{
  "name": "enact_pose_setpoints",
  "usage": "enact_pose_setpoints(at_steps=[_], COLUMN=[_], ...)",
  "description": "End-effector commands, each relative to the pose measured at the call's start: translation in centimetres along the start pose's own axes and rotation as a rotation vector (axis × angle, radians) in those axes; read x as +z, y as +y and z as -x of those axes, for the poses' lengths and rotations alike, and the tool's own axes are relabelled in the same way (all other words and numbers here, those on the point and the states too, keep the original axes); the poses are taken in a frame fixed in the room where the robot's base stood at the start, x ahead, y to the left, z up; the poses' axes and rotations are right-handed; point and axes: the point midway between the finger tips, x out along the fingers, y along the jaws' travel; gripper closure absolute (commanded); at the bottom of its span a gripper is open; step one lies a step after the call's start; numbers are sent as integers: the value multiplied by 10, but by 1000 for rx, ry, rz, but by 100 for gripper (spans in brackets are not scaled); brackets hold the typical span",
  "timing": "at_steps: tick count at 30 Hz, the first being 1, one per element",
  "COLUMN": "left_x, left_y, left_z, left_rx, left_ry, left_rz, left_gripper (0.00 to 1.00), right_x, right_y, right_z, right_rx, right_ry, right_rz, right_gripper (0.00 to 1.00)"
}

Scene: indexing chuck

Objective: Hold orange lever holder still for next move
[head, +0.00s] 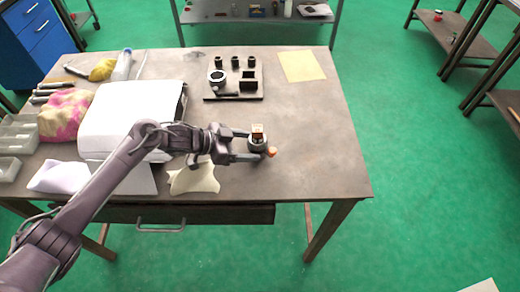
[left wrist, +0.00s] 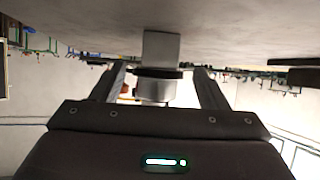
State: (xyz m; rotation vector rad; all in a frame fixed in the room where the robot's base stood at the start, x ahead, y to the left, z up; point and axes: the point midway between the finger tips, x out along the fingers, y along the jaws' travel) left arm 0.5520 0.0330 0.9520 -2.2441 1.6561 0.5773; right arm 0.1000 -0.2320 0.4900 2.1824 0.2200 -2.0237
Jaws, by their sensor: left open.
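The lever holder (head: 257,143) is a small grey-black round fixture on the table right of centre. An orange knob (head: 272,152) sticks out at its lower right, and an orange-brown piece (head: 257,130) stands on top. My left gripper (head: 250,147) reaches it from the left, low over the table. In the left wrist view the open fingers (left wrist: 162,88) stand either side of the holder's metal cylinder (left wrist: 153,90), with visible gaps. A dark ring and a pale block show beyond the cylinder. A little orange shows beside the left finger. My right gripper is not in view.
A dark fixture board (head: 233,95) with several sockets stands behind, with a yellow sheet (head: 301,66) to its right. A white rounded case (head: 125,112), cloths and trays fill the left side. The table's right side is clear.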

Motion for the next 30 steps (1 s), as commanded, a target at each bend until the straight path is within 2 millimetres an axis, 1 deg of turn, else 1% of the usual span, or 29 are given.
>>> enact_pose_setpoints(at_steps=[1, 3, 5, 10, 15, 19, 27, 28, 30], left_x=[2, 1, 0, 0, -1, -1, -1, -1, -1], left_y=[0, 0, 0, 0, 0, 0, 0, 0, 0], left_z=[-8, -15, -20, -27, -28, -28, -27, -27, -27], left_rx=[1, 0, 0, 0, 0, 0, -1, -1, -1], left_ry=[3, 2, 2, 0, 0, 0, 1, 1, 2], left_rz=[0, -1, -1, 0, 0, 0, 0, 0, -1], left_gripper=[32, 32, 32, 32, 32, 32, 68, 69, 70], right_x=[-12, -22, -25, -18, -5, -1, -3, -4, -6], right_y=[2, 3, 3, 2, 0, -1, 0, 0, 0], right_z=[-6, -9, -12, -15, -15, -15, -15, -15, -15], right_rx=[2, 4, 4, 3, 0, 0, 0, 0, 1], right_ry=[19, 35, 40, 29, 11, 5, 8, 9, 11], right_rz=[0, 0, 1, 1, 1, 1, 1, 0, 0], right_gripper=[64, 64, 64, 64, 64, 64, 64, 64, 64])
